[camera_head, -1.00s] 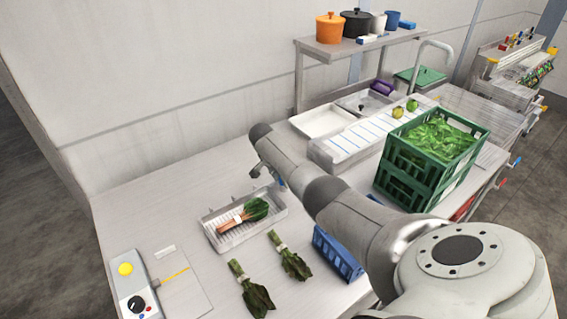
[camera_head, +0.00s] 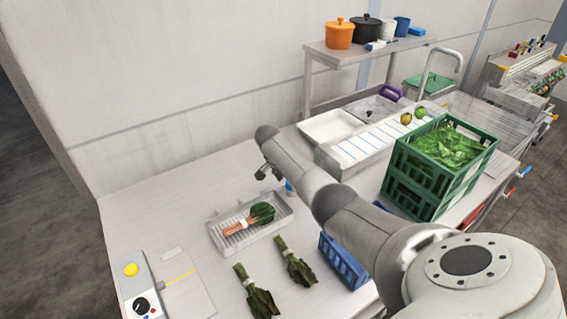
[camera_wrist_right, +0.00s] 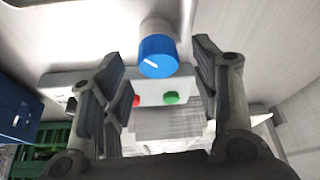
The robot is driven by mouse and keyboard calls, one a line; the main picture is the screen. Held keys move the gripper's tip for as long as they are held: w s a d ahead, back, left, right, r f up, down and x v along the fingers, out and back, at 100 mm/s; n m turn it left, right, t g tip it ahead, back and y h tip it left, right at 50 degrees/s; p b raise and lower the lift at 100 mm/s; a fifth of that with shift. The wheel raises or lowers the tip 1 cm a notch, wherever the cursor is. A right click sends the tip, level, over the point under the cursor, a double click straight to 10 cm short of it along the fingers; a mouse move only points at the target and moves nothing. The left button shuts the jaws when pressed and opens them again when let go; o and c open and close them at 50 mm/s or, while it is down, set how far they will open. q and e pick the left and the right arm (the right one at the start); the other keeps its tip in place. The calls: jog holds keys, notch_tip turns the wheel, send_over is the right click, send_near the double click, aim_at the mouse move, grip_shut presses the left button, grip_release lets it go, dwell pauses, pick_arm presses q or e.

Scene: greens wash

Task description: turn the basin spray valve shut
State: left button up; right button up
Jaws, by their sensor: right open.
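A round blue knob (camera_wrist_right: 158,55) with a white pointer line shows in the right wrist view, on a pale round mount. I take it to be the spray valve. My right gripper (camera_wrist_right: 160,62) is open, with one finger on each side of the knob and visible gaps between. Whether the fingertips reach past it is unclear. In the head view my right gripper (camera_head: 269,173) is over the worktop behind the wire tray, and a small blue part (camera_head: 289,186) shows beside it. My left gripper is not in view.
A tray (camera_head: 216,240) holds a tied bundle, with two leafy bunches in front. A blue crate (camera_head: 343,262) and stacked green crates (camera_head: 425,178) stand to the right. A box with red and green buttons (camera_wrist_right: 150,88) is beyond the knob. A control box (camera_head: 135,285) stands at lower left.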

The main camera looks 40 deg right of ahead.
jog(key=v, duration=1)
jog(key=shift+r, duration=0.3)
jog(key=shift+a, duration=0.15)
